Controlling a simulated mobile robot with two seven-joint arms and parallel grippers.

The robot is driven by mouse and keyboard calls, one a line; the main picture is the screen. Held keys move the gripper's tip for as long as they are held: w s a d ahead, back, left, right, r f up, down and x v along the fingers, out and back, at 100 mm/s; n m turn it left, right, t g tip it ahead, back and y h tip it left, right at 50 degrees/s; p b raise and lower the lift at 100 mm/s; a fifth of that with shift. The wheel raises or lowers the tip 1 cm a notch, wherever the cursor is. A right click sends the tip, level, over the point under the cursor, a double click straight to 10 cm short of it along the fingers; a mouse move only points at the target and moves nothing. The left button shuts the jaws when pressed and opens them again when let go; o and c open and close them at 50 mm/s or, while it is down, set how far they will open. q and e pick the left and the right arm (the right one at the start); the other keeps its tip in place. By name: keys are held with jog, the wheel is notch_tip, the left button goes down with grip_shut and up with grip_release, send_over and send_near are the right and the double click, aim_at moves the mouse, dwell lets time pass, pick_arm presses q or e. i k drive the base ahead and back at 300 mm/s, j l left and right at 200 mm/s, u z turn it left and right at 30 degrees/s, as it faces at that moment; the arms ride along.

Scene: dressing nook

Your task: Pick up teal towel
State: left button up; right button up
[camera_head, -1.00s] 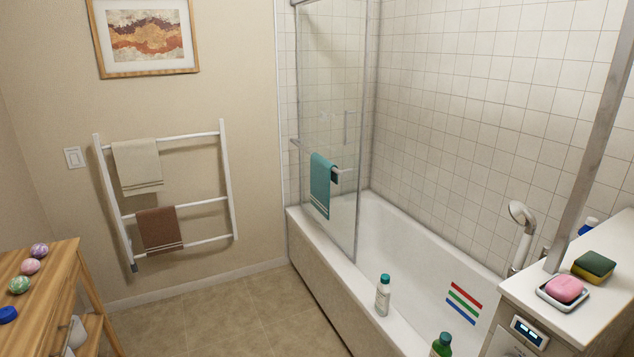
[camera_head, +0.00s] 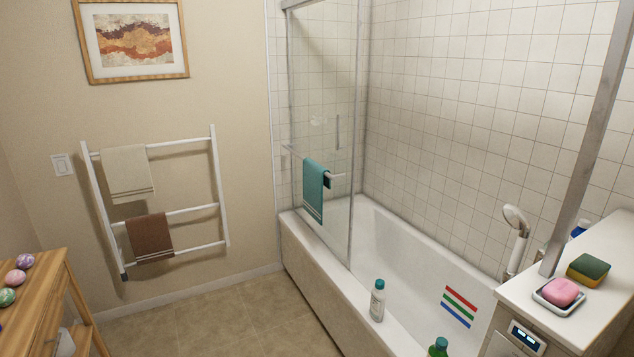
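The teal towel (camera_head: 314,190) hangs folded over a metal bar on the glass shower door (camera_head: 341,215), above the near rim of the bathtub. It has pale stripes near its lower edge. Neither of my grippers shows in the head view, and nothing visible touches the towel.
A white rack (camera_head: 220,190) on the left wall holds a cream towel (camera_head: 127,172) and a brown towel (camera_head: 150,237). A bottle (camera_head: 377,302) stands on the bathtub (camera_head: 291,245) rim. A wooden shelf unit (camera_head: 45,290) is at left, a white counter (camera_head: 597,285) at right. Floor between is clear.

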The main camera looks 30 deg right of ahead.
aim_at(316, 176)
jog(key=i+l+z, duration=0.1)
jog(key=i+z, duration=0.2)
jog(key=i, duration=1.1)
